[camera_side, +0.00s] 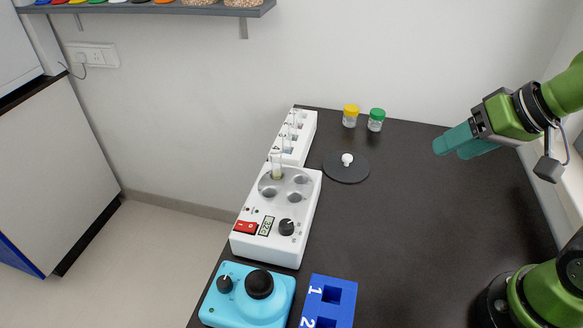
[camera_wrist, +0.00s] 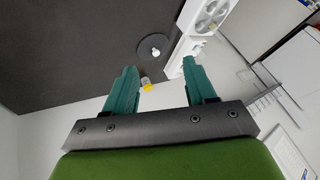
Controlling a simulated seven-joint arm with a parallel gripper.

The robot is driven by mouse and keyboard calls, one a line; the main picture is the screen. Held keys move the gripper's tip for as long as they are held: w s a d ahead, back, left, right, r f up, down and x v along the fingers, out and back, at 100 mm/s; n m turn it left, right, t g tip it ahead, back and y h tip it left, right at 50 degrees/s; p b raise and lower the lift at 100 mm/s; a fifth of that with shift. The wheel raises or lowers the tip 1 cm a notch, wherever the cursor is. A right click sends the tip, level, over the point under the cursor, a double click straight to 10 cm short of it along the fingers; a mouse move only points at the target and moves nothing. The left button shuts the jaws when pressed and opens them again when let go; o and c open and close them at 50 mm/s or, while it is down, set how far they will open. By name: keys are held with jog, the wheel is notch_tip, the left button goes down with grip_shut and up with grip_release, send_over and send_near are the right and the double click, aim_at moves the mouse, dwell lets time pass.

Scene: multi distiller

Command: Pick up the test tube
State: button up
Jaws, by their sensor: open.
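A clear test tube (camera_side: 276,166) stands upright in one hole of the round grey top of a white heater (camera_side: 278,236). More clear tubes (camera_side: 292,130) stand in a white numbered rack (camera_side: 306,124) behind it; their exact number is hard to tell. My gripper (camera_side: 449,151) is open and empty, high over the right side of the dark table, well apart from the tubes. In the wrist view its two teal fingers (camera_wrist: 160,68) are spread wide with nothing between them in contact. The heater (camera_wrist: 208,16) shows at the top there.
A black disc with a white knob (camera_side: 345,166) lies right of the heater. A yellow-capped jar (camera_side: 350,115) and a green-capped jar (camera_side: 376,119) stand at the back. A light-blue device (camera_side: 240,303) and a blue numbered block (camera_side: 342,291) are in front. The table's right-middle is clear.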

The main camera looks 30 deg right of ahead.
jog(key=w+a+n+g, duration=0.25)
jog(key=w+a, duration=0.35)
jog(key=w, duration=0.4)
jog(key=n, duration=0.9)
send_near(278, 154)
jog(key=shift+m+y, duration=0.25)
jog(key=shift+y, duration=0.15)
jog(key=x, duration=1.1)
jog(key=shift+w+d+f, duration=0.1)
jog(key=shift+d+f, duration=0.2)
jog(key=shift+f, duration=0.1)
grip_shut()
